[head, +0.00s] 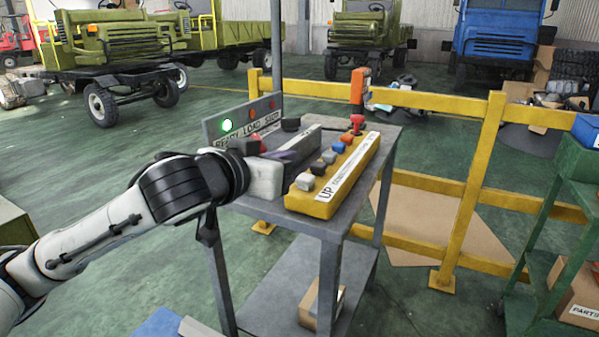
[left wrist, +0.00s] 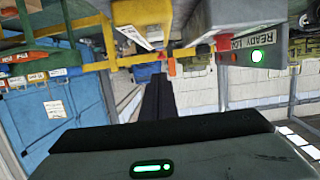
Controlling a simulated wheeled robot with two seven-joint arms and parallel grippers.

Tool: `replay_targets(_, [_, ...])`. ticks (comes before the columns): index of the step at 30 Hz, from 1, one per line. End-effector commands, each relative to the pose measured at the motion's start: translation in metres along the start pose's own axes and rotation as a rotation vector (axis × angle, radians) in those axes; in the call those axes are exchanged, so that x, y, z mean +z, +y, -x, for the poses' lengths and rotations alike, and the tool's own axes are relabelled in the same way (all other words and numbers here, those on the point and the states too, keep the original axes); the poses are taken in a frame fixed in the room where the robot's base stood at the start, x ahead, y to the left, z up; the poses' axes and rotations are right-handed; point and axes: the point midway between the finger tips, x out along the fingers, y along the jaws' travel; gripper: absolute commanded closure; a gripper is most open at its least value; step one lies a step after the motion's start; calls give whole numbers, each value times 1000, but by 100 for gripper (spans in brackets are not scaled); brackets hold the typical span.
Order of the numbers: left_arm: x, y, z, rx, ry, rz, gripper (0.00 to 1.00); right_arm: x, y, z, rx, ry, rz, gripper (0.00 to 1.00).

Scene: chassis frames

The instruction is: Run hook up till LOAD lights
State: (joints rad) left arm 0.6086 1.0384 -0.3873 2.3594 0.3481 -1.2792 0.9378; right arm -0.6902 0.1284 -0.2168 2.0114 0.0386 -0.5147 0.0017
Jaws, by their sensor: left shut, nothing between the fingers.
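The yellow control pendant (head: 345,180) lies on the grey cart, with a row of grey, black, blue and orange buttons and a red knob (head: 356,120) at its far end. A label at its near end reads UP. A grey sign panel (head: 240,124) behind it reads READY, LOAD and a third word. My left gripper (head: 292,148) is shut and empty, left of the pendant's buttons. The left wrist view shows its dark fingers (left wrist: 157,98) and the READY light (left wrist: 257,55). My right gripper is out of view.
A yellow railing (head: 440,180) runs behind the cart (head: 290,221). An orange hook-like item (head: 358,88) shows beyond the pendant. A green shelf cart (head: 570,165) stands at right. A cardboard box (head: 312,305) sits on the lower shelf. Trucks are parked behind.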

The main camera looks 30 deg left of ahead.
Motion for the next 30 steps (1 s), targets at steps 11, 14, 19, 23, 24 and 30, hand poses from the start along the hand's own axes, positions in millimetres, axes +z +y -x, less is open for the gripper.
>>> replay_targets(11, [16,0,-70,-1,-4,-4,100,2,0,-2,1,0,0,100])
replay_targets(14, [28,0,-72,0,-3,-3,100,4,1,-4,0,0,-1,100])
replay_targets(19, [38,0,-75,0,0,-2,100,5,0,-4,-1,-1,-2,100])
replay_targets(23, [40,0,-75,0,0,-1,100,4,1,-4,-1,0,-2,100])
replay_targets(24, [39,0,-75,0,0,-1,100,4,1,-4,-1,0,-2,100])
replay_targets(30, [40,0,-75,0,0,-1,100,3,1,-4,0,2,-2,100])
